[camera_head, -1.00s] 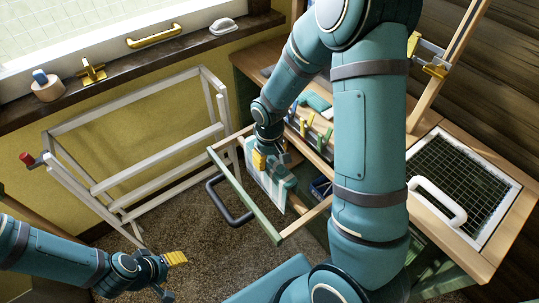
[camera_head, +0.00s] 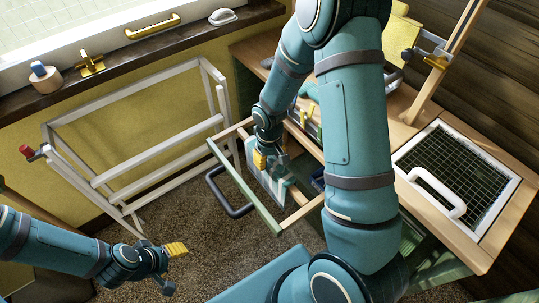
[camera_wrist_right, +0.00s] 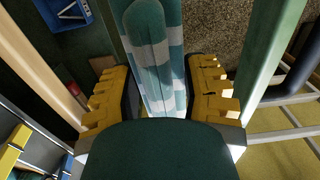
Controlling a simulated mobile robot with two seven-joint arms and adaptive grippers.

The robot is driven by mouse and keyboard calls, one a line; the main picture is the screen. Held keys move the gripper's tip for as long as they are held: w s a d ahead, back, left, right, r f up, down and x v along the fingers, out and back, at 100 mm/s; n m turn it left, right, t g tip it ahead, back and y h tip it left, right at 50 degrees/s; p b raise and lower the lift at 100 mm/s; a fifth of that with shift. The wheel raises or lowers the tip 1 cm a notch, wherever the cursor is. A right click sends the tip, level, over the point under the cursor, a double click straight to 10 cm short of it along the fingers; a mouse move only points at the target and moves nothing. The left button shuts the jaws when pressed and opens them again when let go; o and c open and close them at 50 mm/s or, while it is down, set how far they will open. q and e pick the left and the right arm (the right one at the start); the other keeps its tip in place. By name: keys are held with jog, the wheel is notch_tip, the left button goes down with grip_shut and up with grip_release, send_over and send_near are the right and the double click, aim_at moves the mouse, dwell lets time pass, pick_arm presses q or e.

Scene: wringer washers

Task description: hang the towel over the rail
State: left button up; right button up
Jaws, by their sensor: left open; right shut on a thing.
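The teal-and-white striped towel (camera_wrist_right: 160,65) is between the yellow fingers of my right gripper (camera_wrist_right: 158,95), which is shut on it. In the head view, the towel (camera_head: 266,186) hangs below my right gripper (camera_head: 268,158) inside the open drawer's frame; part of it is hidden. My left gripper (camera_head: 172,266) is open and empty, low at the left above the floor. A white rack (camera_head: 155,152) with several rails stands against the yellow wall, left of the drawer. The towel is apart from these rails.
The pulled-out drawer (camera_head: 243,188) has a green front and dark handle (camera_head: 228,197). A wooden counter (camera_head: 450,210) with a mesh panel (camera_head: 460,182) lies to the right. A red knob (camera_head: 27,154) sticks out at the rack's left end. Carpet (camera_head: 190,222) is clear between rack and drawer.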

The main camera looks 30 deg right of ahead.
jog(key=shift+f, duration=0.1)
jog(key=o, duration=1.3)
jog(key=shift+r+p, duration=2.6)
jog(key=shift+r, duration=0.95)
jog(key=shift+f, duration=0.1)
